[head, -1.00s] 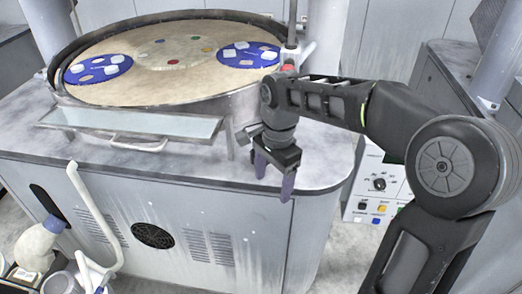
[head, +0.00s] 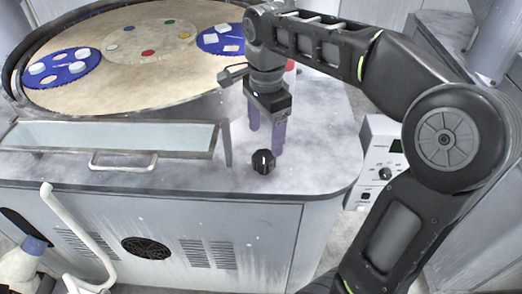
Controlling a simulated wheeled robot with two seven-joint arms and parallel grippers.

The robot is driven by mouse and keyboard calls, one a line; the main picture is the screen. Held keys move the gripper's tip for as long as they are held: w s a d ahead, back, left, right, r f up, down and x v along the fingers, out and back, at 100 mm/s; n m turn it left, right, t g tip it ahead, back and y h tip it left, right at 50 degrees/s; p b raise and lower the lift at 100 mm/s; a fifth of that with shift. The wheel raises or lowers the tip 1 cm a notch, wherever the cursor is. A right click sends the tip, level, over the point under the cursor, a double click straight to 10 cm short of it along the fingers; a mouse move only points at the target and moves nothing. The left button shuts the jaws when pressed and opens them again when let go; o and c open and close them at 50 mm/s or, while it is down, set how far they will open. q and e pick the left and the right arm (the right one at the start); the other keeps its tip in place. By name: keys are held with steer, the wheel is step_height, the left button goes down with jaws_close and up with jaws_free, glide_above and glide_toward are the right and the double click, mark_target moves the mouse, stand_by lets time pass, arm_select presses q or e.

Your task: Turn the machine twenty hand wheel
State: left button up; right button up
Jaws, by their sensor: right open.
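A small black faceted knob with a white mark, seemingly the hand wheel (head: 263,162), stands at the front edge of the grey machine top (head: 325,160), right of centre. My right gripper (head: 266,138) is open, with purple fingers pointing down just behind and above the knob. The fingers look apart from each other, with nothing between them. I cannot tell whether a finger touches the knob. My left gripper is not in view.
The large round platen (head: 130,85) carries blue discs (head: 64,68) with pale pieces. A glass-topped tray (head: 110,137) with a handle sits in front of it. A control box (head: 384,160) stands on the right.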

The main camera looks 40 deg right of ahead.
mark_target(265, 155)
steer(key=shift+w+f, duration=0.1)
steer(key=shift+f, duration=0.45)
step_height(265, 155, down, 7)
steer(key=shift+r+b, duration=0.1)
steer(key=shift+b, duration=0.2)
steer(key=c, duration=1.4)
